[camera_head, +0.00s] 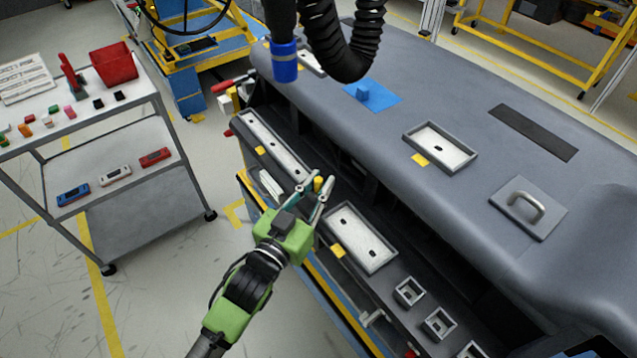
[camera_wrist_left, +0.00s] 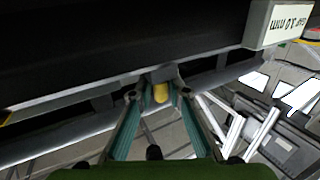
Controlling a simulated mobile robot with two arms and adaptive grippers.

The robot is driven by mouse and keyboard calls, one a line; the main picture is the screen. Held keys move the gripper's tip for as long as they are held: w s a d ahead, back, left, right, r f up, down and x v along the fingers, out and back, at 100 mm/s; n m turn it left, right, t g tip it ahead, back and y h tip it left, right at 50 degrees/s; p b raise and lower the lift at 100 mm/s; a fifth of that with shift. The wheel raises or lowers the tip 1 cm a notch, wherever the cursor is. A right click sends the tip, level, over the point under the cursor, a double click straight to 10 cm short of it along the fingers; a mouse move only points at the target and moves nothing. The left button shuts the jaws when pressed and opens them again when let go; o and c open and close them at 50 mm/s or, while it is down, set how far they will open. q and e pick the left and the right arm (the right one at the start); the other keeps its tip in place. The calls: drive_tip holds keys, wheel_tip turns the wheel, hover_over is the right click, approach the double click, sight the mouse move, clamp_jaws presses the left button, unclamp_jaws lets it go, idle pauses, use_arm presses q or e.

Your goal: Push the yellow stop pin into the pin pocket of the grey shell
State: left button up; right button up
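The large grey shell (camera_head: 470,105) of the dashboard module fills the right half of the head view. The yellow stop pin (camera_head: 318,183) shows small at its near edge. In the left wrist view the pin (camera_wrist_left: 161,93) sticks out below a small grey piece (camera_wrist_left: 162,73) on the dark underside. My left gripper (camera_head: 313,191) is at the pin. Its fingertips (camera_wrist_left: 158,95) stand apart on either side of the pin, with a visible gap on each side. How deep the pin sits, and the inside of its pocket, are hidden.
Grey trays (camera_head: 362,240) and small square frames (camera_head: 439,323) line the module's near ledge. A black hose (camera_head: 345,50) and a blue-banded cylinder (camera_head: 285,62) hang over the module. A cart (camera_head: 110,125) with small parts stands left. Floor between cart and module is clear.

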use_arm(q)
drive_tip(key=shift+o, duration=0.6)
drive_tip(key=shift+s, duration=0.1)
drive_tip(key=v, duration=1.2)
drive_tip(key=shift+f, duration=0.1)
